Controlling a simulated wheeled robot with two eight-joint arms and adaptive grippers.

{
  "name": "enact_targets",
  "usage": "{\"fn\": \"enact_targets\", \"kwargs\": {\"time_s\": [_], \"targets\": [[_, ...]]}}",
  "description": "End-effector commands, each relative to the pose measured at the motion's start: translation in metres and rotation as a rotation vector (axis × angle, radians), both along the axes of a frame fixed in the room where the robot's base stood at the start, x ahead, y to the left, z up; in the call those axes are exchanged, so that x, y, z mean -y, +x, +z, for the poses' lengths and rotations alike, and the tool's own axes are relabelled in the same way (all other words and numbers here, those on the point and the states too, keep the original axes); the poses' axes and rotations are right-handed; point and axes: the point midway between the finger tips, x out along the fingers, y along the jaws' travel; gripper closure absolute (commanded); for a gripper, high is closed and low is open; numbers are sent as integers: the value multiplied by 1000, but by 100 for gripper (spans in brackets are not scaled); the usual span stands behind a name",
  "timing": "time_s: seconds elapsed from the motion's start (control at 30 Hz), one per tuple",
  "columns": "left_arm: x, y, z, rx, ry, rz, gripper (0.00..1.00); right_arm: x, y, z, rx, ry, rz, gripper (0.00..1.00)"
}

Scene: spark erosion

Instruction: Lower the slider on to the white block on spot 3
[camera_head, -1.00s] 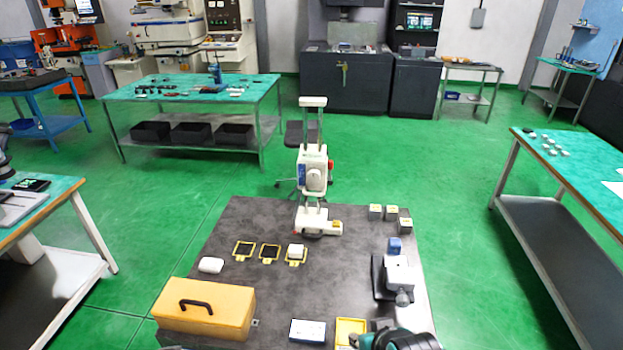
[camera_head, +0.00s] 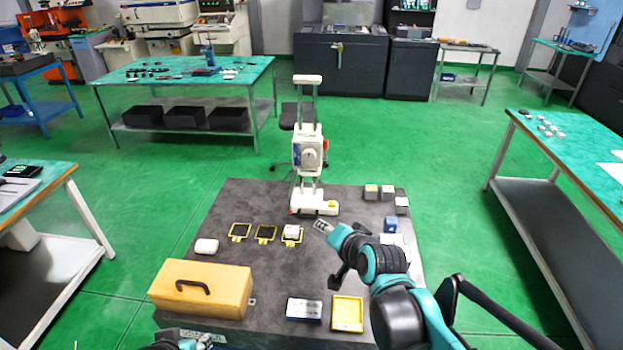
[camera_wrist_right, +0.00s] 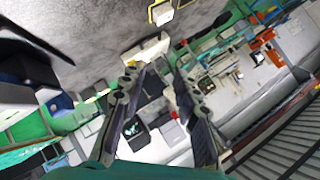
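The white slider (camera_head: 308,150) sits partway up a two-column stand (camera_head: 315,207) at the far edge of the dark table. My left gripper is out of view; teal parts show at the bottom edge.
A yellow case (camera_head: 200,288) and a white rounded object (camera_head: 206,246) occupy the table's left side. A yellow tray (camera_head: 347,313) and a flat box (camera_head: 304,310) lie near the front. Several small blocks (camera_head: 387,193) stand at the back right.

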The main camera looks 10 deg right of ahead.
Motion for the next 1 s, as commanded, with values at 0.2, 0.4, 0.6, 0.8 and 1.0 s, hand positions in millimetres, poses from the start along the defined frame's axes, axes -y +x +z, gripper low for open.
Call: {"fn": "enact_targets", "kwargs": {"time_s": [0.2,0.4,0.6,0.8,1.0], "targets": [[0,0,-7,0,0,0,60,0,88,14,126,387,-190,69],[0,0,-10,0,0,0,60,6,137,17,202,653,-302,69],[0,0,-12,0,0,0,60,9,154,15,227,749,-338,69],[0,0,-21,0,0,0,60,5,181,8,227,750,-338,69],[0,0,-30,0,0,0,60,1,211,2,226,749,-337,69]]}}
